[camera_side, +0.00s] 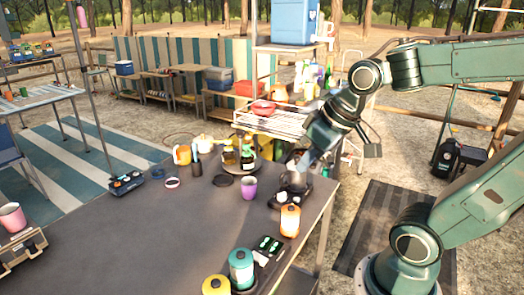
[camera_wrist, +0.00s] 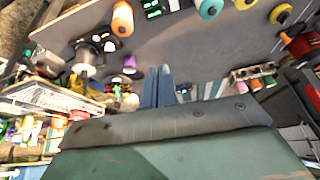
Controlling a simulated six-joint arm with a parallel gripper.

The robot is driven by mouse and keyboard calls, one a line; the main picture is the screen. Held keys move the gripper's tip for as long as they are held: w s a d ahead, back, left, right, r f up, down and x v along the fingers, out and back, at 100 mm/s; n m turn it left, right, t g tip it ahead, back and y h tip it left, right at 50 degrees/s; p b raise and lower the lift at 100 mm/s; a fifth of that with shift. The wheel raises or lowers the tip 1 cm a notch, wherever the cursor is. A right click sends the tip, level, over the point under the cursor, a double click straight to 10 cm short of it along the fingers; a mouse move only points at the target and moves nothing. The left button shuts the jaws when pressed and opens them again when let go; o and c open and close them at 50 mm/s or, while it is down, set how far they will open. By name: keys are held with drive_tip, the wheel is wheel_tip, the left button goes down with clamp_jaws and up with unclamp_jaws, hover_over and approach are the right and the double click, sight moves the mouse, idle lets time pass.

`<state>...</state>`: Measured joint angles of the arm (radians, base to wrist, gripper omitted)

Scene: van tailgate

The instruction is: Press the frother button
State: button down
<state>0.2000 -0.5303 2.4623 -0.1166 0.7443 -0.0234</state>
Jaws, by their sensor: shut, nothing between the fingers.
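The frother appears to be the dark appliance (camera_side: 291,188) on a black base near the right edge of the grey table. In the wrist view a dark rounded appliance (camera_wrist: 87,52), likely the same one, is at upper left. Its button is too small to make out. My gripper (camera_side: 303,163) is just above and behind the frother in the side view; I cannot tell whether it touches. In the wrist view my gripper (camera_wrist: 157,84) shows its fingers together and empty, with the appliance off to their left.
A purple cup (camera_side: 249,188) stands left of the frother, and an orange canister (camera_side: 290,221) stands in front. Teal (camera_side: 241,268) and yellow (camera_side: 216,286) canisters are at the front. Bottles on a round tray (camera_side: 256,167) stand behind. The table's middle (camera_side: 150,235) is clear.

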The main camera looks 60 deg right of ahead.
drive_tip(key=w+d+f+m, duration=0.3)
drive_tip(key=w+d+f, duration=0.3)
drive_tip(key=w+d, duration=0.2)
drive_tip(key=m+t+y, duration=0.1)
drive_tip(key=m+t, duration=0.1)
drive_tip(key=m, duration=0.2)
hover_over(299, 199)
wheel_tip(299, 199, down, 8)
drive_tip(key=shift+f, duration=0.1)
drive_tip(key=shift+f, duration=0.1)
drive_tip(key=shift+f, duration=4.3)
drive_tip(key=shift+f, duration=0.85)
drive_tip(key=shift+r, duration=0.85)
